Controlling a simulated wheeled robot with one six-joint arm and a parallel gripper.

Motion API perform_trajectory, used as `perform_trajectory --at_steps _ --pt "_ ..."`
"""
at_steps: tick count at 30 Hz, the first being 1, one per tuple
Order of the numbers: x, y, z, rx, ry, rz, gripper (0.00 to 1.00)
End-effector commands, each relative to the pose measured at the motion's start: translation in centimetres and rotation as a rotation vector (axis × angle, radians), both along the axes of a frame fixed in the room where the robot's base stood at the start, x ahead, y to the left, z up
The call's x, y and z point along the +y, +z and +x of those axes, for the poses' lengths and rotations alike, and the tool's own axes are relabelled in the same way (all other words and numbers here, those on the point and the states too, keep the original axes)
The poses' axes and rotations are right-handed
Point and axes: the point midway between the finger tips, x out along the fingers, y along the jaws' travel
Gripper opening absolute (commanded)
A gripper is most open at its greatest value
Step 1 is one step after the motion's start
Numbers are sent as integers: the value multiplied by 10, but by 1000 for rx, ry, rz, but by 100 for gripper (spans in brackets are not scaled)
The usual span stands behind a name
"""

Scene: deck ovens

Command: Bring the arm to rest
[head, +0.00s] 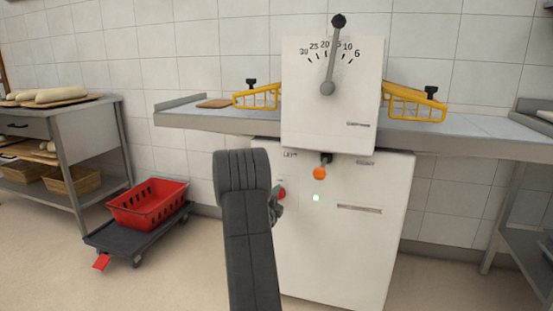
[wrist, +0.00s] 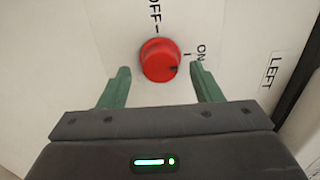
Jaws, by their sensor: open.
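My dark grey arm (head: 249,240) reaches up in front of the white machine in the head view, folded at its upper end. My gripper (wrist: 158,82) shows in the wrist view with two green fingers spread apart and nothing between them. A red knob (wrist: 160,60) on the white panel lies just beyond the fingertips, between them in the picture. Its dark mark points towards the word ON. In the head view the knob (head: 281,193) is partly hidden by my arm, and a little of my gripper shows beside it.
A red basket (head: 148,205) sits on a low trolley (head: 135,238) at left.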

Motion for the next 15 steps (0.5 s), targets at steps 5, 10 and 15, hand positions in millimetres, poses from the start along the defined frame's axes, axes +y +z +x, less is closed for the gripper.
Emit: perform_trajectory --at_steps 5,10,15 --pt "-5 0 13 -1 0 0 59" --pt "-5 0 15 2 1 -6 59" --pt "-5 0 15 2 1 -7 59"
